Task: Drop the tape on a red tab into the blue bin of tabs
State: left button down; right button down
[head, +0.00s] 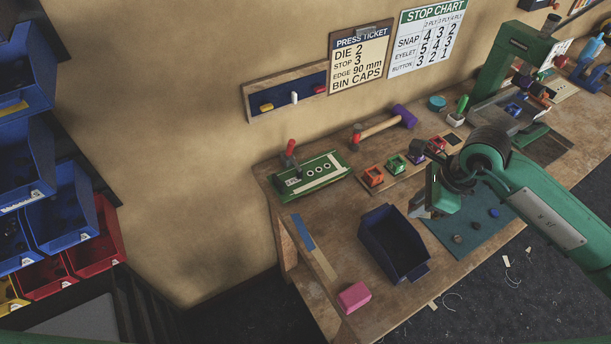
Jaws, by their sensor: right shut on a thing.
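My right gripper (428,205) hangs over the bench just right of a dark blue bin (393,243), near the bin's right rim. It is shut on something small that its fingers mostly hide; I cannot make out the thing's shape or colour. The blue bin stands open on the bench, and its inside is too dark to show any tabs. A small red tab (319,89) sits at the right end of a blue-backed wall rack, with a white and a yellow one beside it. I cannot make out a tape. My left gripper is not in view.
A pink block (354,297) lies left of the bin near the front edge. A teal mat (480,235) with small dark pieces lies right of it. Behind are a green jig (312,174), a mallet (385,124) and small coloured holders. Blue and red bins (97,238) hang at left.

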jog(key=shift+f+b, duration=0.45)
jog(key=shift+f, duration=1.5)
jog(key=c, duration=1.3)
grip_release()
jog(key=shift+r, duration=0.15)
jog(key=shift+d+r, duration=0.1)
jog(key=shift+r, duration=0.2)
jog(key=b+v, duration=0.4)
jog(key=v, duration=0.9)
